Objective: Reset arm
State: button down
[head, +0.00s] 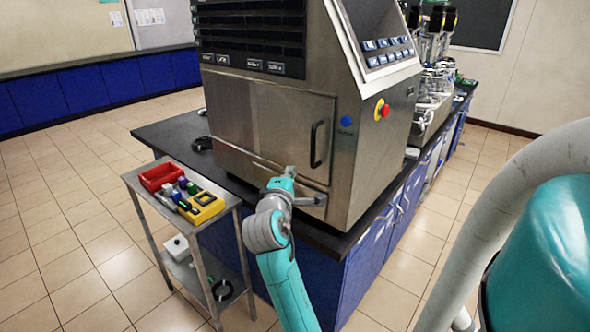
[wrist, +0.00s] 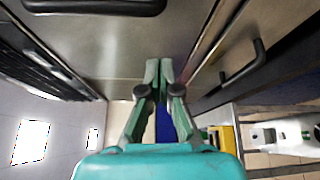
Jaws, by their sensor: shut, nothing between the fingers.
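My arm reaches forward from the bottom of the head view, and its gripper (head: 290,171) is in front of the lower door area of the steel bioreactor cabinet (head: 270,130). In the wrist view my gripper (wrist: 157,68) is shut, with its fingertips together and nothing between them. The cabinet front (wrist: 110,45) fills the top of that view, close to the fingertips; I cannot tell whether they touch it. A black handle (wrist: 243,62) shows to the right of the fingers.
A small steel cart (head: 225,200) stands left of my arm, with a red bin (head: 160,176) and a yellow bin (head: 203,207) on top. The dark bench top (head: 165,132) lies under the cabinet. A red emergency button (head: 382,109) is on its side. Open tiled floor lies left.

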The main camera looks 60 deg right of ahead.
jog(key=v, duration=0.6)
jog(key=shift+a, duration=0.3)
jog(key=s+a+f+n+t+y, duration=0.25)
jog(key=a+f+t+y, duration=0.65)
jog(key=a+f, duration=1.2)
jog(key=s+a+m+y, duration=0.3)
jog(key=s+a, duration=0.4)
jog(key=s, duration=0.4)
jog(key=s+a+f+m+t+y, duration=0.1)
jog(key=s+a+m+y, duration=0.3)
jog(key=s+a, duration=0.4)
jog(key=s+y, duration=0.1)
jog(key=s, duration=0.3)
jog(key=shift+f, duration=0.25)
jog(key=shift+s, duration=0.1)
